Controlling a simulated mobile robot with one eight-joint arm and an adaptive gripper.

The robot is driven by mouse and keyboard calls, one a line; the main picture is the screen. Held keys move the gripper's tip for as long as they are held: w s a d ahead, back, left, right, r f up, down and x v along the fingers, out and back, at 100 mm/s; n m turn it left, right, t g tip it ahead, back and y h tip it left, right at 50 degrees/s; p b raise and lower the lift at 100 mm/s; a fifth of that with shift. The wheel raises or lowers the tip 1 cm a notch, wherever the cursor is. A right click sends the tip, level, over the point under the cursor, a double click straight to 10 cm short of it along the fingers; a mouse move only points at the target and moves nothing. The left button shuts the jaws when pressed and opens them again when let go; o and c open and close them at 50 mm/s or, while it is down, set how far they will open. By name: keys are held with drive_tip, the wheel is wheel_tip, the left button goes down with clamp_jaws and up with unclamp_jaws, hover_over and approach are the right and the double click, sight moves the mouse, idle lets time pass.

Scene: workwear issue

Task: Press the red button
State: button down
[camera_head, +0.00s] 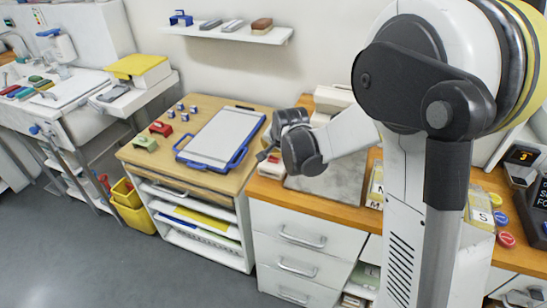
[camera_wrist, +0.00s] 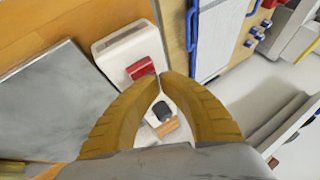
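A round red button (camera_head: 506,240) lies on the wooden counter at the far right in the head view, below a blue round one (camera_head: 500,218). My gripper (camera_head: 268,155) is far to its left, over the counter's left end. In the wrist view my gripper (camera_wrist: 162,75) has its two yellow fingers meeting at the tips, with nothing held between them. Beyond the tips is a white device (camera_wrist: 128,45) with a red block-like part (camera_wrist: 140,69). A dark piece and a tan piece show through the space between the fingers. The round red button is not in the wrist view.
A grey slab (camera_wrist: 50,100) lies on the counter beside the white device. A wooden cabinet top with a blue-framed board (camera_head: 222,135) stands left of the counter. My arm's column hides part of the counter. A dark device with a lit display (camera_head: 522,155) stands at the far right.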

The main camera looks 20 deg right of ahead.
drive_tip(key=shift+f, duration=0.15)
idle(0.5)
drive_tip(key=shift+r+p, duration=0.35)
drive_tip(key=shift+r, duration=0.45)
drive_tip(key=shift+r+p, duration=2.05)
drive_tip(key=shift+r, duration=0.8)
